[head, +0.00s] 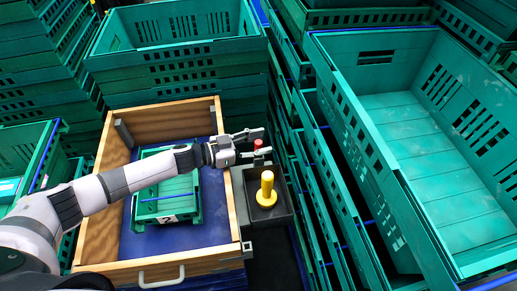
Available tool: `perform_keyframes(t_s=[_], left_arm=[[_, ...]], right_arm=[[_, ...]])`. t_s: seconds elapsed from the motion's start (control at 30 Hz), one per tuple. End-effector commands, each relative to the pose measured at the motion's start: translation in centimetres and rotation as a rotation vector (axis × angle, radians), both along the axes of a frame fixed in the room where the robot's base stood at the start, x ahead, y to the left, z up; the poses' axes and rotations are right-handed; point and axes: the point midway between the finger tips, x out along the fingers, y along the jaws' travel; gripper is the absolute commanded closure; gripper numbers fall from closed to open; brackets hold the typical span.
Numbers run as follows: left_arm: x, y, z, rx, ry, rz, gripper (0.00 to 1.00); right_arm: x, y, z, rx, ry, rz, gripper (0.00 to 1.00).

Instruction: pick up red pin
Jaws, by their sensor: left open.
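The red pin (258,144) shows as a small red top behind the yellow pin, at the right edge of the wooden box. My left gripper (262,145) is open, with its two fingers pointing right, one on the far side and one on the near side of the red pin. I cannot tell whether a finger touches it. The lower part of the red pin is hidden by the near finger. My right gripper is not in the view.
A yellow pin (267,186) stands upright in a dark tray (284,212) just in front. The wooden box (117,247) with a small green crate (182,187) lies under my left arm. Tall stacks of green crates (437,170) crowd the right side and back.

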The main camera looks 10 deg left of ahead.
Motion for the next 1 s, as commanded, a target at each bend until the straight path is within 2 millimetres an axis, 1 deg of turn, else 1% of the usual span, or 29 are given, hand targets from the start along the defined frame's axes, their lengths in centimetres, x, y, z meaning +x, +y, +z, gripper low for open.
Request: perform_keyframes(t_s=[0.03, 0.07, 0.7, 1.0], left_arm=[[-0.02, 0.01, -0.01, 0.0, 0.0, 0.0, 0.56], [-0.02, 0.01, -0.01, 0.0, 0.0, 0.0, 0.58], [-0.04, 0.04, 0.0, 0.0, 0.0, 0.0, 1.0], [-0.03, 0.02, 0.03, -0.001, -0.001, 0.0, 1.0]], right_arm=[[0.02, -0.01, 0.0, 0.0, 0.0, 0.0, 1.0], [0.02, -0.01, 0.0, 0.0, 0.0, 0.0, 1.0], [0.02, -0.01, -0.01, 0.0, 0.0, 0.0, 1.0], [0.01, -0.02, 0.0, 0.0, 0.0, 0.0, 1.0]])
